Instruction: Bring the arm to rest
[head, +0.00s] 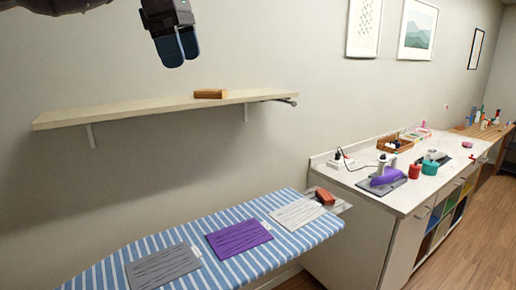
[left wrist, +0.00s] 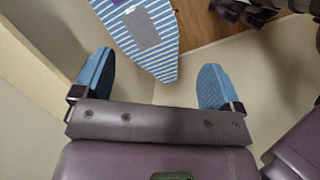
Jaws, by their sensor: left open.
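My left gripper (head: 177,48) hangs at the top of the head view, above and in front of the wall shelf (head: 150,109). In the left wrist view its two blue fingers stand wide apart with nothing between them (left wrist: 153,85). Below lies the ironing board (head: 286,258) with a blue and white striped cover. On it lie a grey cloth (head: 163,268), a purple cloth (head: 238,237) and a white cloth (head: 297,213). The board's end and the grey cloth (left wrist: 142,28) also show in the left wrist view. My right gripper is not in view.
A wooden block (head: 211,94) sits on the shelf. A brown-red block (head: 325,196) lies at the board's right end. The white counter (head: 405,199) at right holds a purple iron (head: 387,177), a red canister (head: 414,171) and a basket (head: 397,145). The wooden floor (head: 460,255) at right is clear.

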